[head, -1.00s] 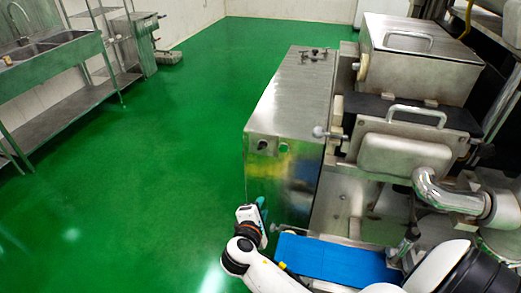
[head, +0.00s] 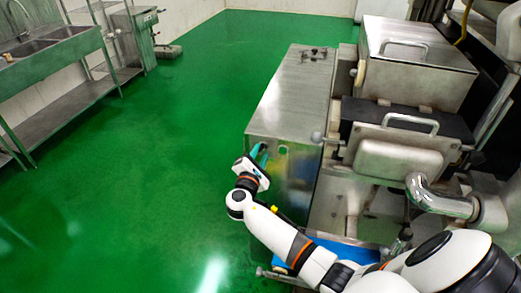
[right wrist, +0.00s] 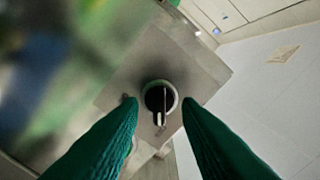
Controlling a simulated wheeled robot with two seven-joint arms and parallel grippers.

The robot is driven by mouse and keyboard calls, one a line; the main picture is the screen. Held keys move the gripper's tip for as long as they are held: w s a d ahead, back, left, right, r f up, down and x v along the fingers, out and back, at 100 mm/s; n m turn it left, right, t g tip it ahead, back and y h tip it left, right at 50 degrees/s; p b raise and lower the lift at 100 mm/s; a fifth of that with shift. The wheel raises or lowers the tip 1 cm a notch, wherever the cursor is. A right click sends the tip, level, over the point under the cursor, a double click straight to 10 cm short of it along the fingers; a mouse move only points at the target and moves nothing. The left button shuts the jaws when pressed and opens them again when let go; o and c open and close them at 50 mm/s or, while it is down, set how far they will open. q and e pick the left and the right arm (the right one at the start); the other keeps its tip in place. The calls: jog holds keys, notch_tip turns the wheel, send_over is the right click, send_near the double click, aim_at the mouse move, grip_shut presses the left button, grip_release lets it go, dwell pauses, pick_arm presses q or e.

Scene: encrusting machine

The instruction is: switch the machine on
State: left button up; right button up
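The machine (head: 293,90) is a stainless steel unit at the right of the head view, with a boxy cabinet on its left side. In the right wrist view a round black rotary switch (right wrist: 157,97) with a pale ring and a light pointer sits on a grey metal panel (right wrist: 185,65). My right gripper (head: 261,152) is at the upper part of the cabinet's front face and hides the switch in the head view. In the right wrist view its two green fingers (right wrist: 158,104) are apart, one on each side of the switch, with visible gaps. My left gripper is out of view.
A blue belt (head: 325,255) lies below the cabinet front, partly behind my right arm. Metal hoppers with handles (head: 415,50) stand on the machine's right. Open green floor (head: 170,150) lies to the left, with a steel sink bench (head: 55,55) beyond.

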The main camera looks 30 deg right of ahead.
jog(key=shift+w+d, duration=0.35)
jog(key=shift+d, duration=0.05)
grip_shut()
